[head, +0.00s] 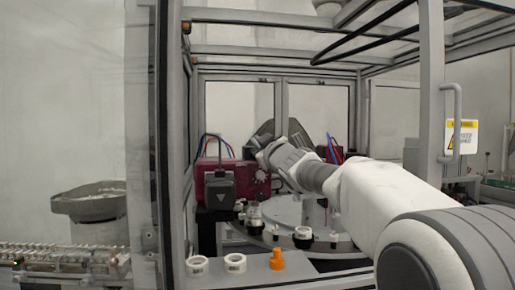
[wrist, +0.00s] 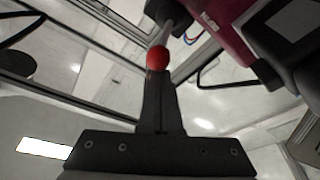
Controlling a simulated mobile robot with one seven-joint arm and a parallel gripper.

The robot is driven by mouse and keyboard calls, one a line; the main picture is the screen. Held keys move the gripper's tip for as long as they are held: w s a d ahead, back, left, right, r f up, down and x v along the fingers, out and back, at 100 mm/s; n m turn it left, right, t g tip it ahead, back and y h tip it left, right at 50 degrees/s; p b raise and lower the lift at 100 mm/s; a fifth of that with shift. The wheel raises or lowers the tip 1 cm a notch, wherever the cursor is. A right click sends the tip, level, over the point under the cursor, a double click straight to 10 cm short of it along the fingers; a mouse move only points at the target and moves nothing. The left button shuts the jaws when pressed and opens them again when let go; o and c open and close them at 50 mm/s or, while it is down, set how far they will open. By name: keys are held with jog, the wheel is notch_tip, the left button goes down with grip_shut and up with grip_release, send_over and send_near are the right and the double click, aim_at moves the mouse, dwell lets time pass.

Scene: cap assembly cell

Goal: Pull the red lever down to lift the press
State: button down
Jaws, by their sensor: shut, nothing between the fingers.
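The red ball knob of the lever (wrist: 157,58) shows in the wrist view, right at the tips of my fingers; whether they touch it I cannot tell. Its grey shaft runs up and right from the knob toward the dark red press housing (wrist: 222,12). My gripper (wrist: 158,76) is shut, its two fingers together with nothing between them. In the head view the dark red press (head: 215,184) stands left of centre, with a dark grey head on its front. My gripper (head: 262,154) is just right of the press top. The lever is not discernible there.
A round turntable (head: 285,212) with small fixtures lies below my arm. Two white rings (head: 235,263) and an orange part (head: 277,259) sit on the front ledge. Frame posts (head: 172,150) enclose the cell; a grey bowl feeder (head: 90,203) stands outside, left.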

jog(key=f+t+b, duration=0.1)
jog(key=f+b, duration=0.1)
jog(key=b, duration=0.3)
jog(key=f+t+y+b, duration=0.1)
jog(key=f+b, duration=0.1)
jog(key=b, duration=0.4)
jog(key=f+n+t+b, duration=0.1)
jog(key=b, duration=0.4)
jog(key=shift+s+d+f+y+b, duration=0.1)
jog(key=shift+s+f+y+b, duration=0.25)
jog(key=shift+f+y+b, duration=0.05)
jog(key=shift+s+f, duration=0.1)
jog(key=b+v, duration=0.1)
jog(key=v, duration=1)
jog(key=shift+s+d+f, duration=0.2)
jog(key=shift+f, duration=0.15)
